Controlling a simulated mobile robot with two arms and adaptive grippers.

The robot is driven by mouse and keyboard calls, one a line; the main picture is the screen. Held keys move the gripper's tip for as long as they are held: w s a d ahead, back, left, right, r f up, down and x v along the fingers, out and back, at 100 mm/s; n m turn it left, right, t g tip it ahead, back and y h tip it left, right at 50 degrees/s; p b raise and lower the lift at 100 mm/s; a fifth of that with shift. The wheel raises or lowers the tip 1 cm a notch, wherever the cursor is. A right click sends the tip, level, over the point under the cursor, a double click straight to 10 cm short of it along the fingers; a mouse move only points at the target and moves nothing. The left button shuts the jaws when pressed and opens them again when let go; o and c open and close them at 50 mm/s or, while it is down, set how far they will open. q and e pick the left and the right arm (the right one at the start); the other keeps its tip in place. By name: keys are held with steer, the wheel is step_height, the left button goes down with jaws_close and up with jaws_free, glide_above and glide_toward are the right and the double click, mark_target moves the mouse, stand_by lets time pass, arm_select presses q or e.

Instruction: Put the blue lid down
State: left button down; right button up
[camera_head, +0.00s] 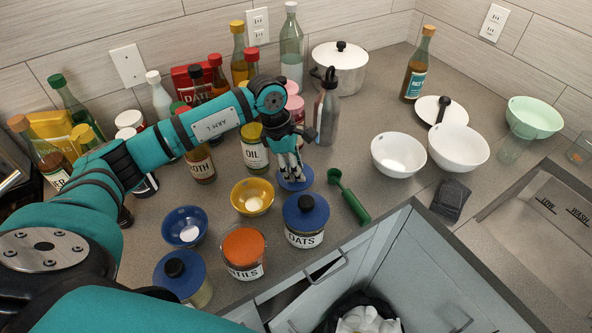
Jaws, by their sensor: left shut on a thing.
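My left gripper (292,168) reaches in from the left and points down, shut on a blue lid (296,182). The lid is a flat blue disc, seen low over the counter (350,205) behind the oats jar. I cannot tell whether it touches the counter. The gripper hides part of the lid. An open glass jar of orange lentils (243,243) stands at the front. Beside it the oats jar (305,218) wears a blue lid with a dark knob, and another blue-lidded jar (180,272) stands at the front left. My right gripper is not in view.
A yellow bowl (252,196) and a blue bowl (185,226) stand left of the lid. A green scoop (349,196) lies to its right. Bottles and the oil jar (254,155) crowd behind. White bowls (398,154) stand right. Below is an open drawer (300,292).

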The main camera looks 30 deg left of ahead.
arm_select(q)
step_height(320, 180, down, 2)
steer(key=shift+s+f, duration=0.1)
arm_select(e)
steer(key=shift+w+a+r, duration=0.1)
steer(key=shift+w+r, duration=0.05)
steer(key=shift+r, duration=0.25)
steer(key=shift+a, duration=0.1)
arm_select(q)
steer(key=shift+f, duration=0.25)
steer(key=c, duration=1)
jaws_free()
steer(key=shift+r, duration=0.1)
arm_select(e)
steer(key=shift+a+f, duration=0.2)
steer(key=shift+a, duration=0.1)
arm_select(q)
steer(key=shift+r, duration=0.1)
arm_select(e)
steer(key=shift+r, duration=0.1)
